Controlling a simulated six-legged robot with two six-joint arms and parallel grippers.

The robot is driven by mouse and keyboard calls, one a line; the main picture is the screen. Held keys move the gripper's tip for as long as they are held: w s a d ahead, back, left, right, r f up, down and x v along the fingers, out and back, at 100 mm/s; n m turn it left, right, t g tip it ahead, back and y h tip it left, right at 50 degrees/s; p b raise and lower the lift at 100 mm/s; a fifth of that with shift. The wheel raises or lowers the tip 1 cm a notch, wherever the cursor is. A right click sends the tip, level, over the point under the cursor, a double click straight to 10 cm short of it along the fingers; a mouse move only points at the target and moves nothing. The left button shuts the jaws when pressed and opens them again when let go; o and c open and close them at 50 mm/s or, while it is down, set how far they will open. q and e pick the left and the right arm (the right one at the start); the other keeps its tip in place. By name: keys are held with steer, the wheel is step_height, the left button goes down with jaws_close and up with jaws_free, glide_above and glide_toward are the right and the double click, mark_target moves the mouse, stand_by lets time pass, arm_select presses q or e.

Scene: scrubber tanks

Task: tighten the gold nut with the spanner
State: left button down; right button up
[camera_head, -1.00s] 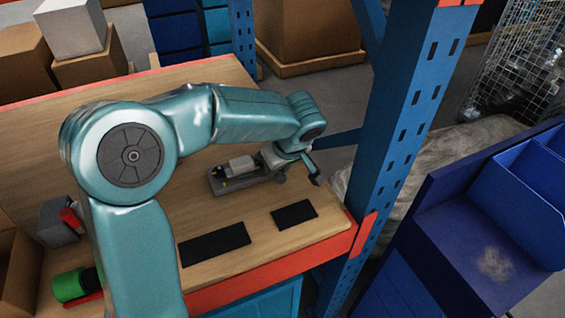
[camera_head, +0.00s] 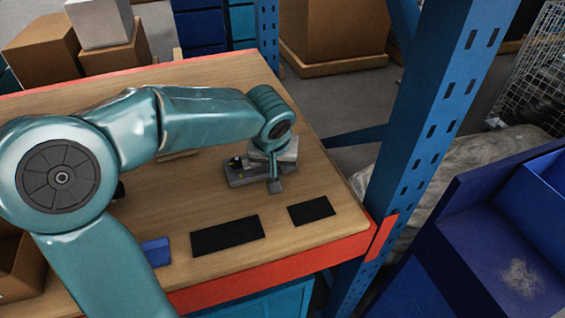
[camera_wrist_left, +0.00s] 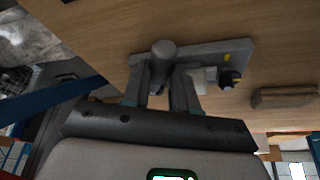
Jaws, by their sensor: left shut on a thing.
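My left gripper (camera_head: 274,184) is at the front right of a grey fixture (camera_head: 242,176) on the wooden bench, mostly hidden by my wrist. In the left wrist view its two fingers (camera_wrist_left: 163,80) stand on either side of a grey, round-ended cylindrical part (camera_wrist_left: 163,50) and are shut on it. I cannot tell if this part is the spanner or belongs to the fixture. The fixture's flat grey base (camera_wrist_left: 205,50) lies behind it. A small yellow spot (camera_wrist_left: 227,57), possibly the gold nut, shows on the base beside a black knob (camera_wrist_left: 231,79). My right gripper is out of view.
Two black mats (camera_head: 228,235) and (camera_head: 312,211) lie along the bench's (camera_head: 340,225) front. A blue object (camera_head: 156,252) sits by my arm. A blue rack post (camera_head: 430,120) rises at the bench's right corner. A tan block (camera_wrist_left: 285,97) lies beyond the fixture.

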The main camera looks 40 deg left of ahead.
arm_select(q)
steer(key=shift+s+a+m, duration=0.15)
steer(key=shift+a+m, duration=0.1)
steer(key=shift+m, duration=0.15)
steer(key=shift+d+f+b, duration=0.1)
steer(key=shift+d+b, duration=0.05)
steer(key=shift+b, duration=0.15)
steer(key=shift+w+d+n+b, duration=0.3)
steer(key=shift+n+b, duration=0.2)
steer(key=shift+n, duration=0.1)
steer(key=shift+r, duration=0.3)
steer(key=shift+r+p, duration=1.1)
steer(key=shift+r, duration=0.35)
steer(key=c, duration=1.5)
jaws_free()
steer(key=shift+c, duration=0.2)
jaws_close()
